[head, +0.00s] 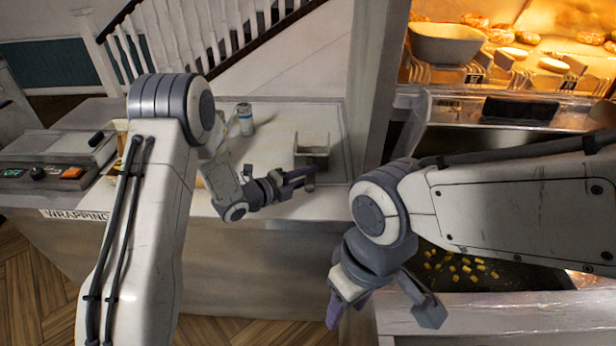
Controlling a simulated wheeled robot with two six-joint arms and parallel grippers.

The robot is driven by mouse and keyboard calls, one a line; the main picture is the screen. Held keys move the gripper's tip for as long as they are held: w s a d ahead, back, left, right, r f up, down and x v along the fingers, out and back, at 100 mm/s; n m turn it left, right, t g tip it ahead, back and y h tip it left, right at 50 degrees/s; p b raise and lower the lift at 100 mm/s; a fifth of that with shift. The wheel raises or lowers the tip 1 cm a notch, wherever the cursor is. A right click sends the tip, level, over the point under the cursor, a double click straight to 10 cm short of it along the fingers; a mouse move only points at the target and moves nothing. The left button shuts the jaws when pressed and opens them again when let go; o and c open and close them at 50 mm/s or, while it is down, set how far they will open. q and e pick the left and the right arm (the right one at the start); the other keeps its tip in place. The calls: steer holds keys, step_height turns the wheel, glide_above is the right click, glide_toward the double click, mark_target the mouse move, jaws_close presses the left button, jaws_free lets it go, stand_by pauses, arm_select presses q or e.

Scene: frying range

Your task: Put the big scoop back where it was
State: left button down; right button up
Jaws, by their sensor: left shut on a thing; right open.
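The big scoop (312,158) appears to be the pale, open-fronted piece over the back right of the wrapping counter. My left gripper (292,181) is at its near side, shut on what looks like its handle; the fingers hide most of the grip. I cannot tell whether the scoop touches the counter. My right gripper (382,306) is open and empty, pointing down in front of the fryer range, with its fingers wide apart.
A can (245,119) stands at the back of the wrapping counter (340,205). A wrapping machine (58,150) is at left. A post (375,85) divides the counter from the range. A pale tub (446,45) sits by the lit food shelf. Yellow chips (460,265) lie in a dark pan.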

arm_select(q)
steer(key=shift+f, duration=0.65)
steer(key=shift+f, duration=0.2)
steer(key=c, duration=0.6)
jaws_free()
